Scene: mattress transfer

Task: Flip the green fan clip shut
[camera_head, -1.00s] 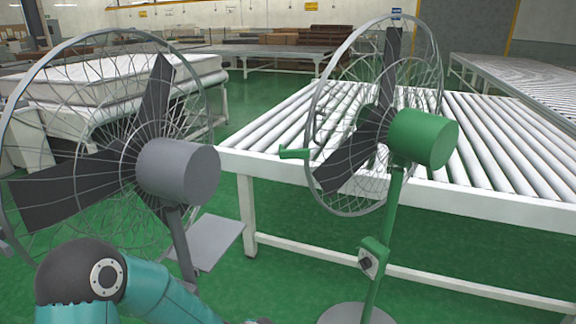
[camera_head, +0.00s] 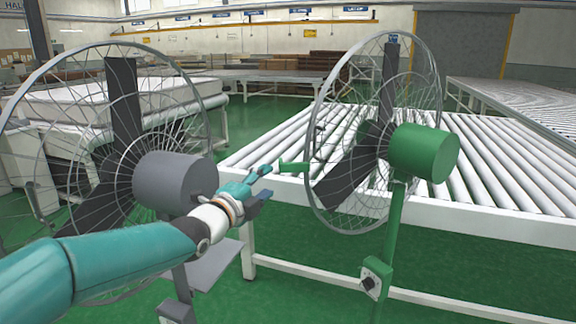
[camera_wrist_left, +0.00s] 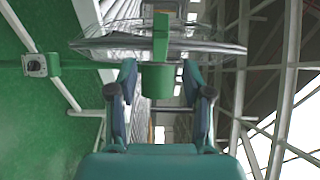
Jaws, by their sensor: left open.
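The green fan clip (camera_head: 294,166) is a short green bar that sticks out to the left from the cage rim of the green fan (camera_head: 423,152). My left gripper (camera_head: 268,183) is open just left of the clip's free end in the head view. In the left wrist view, the clip (camera_wrist_left: 158,80) shows as a green block between the open fingers of my left gripper (camera_wrist_left: 160,92), with gaps on both sides. I cannot tell whether a finger touches it. My right gripper is not in view.
A grey fan (camera_head: 175,182) stands at the left, close behind my left arm. A white roller conveyor (camera_head: 490,200) lies behind the green fan. The green stand carries a dial box (camera_head: 375,278). A mattress (camera_head: 150,92) lies on a conveyor at the back left.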

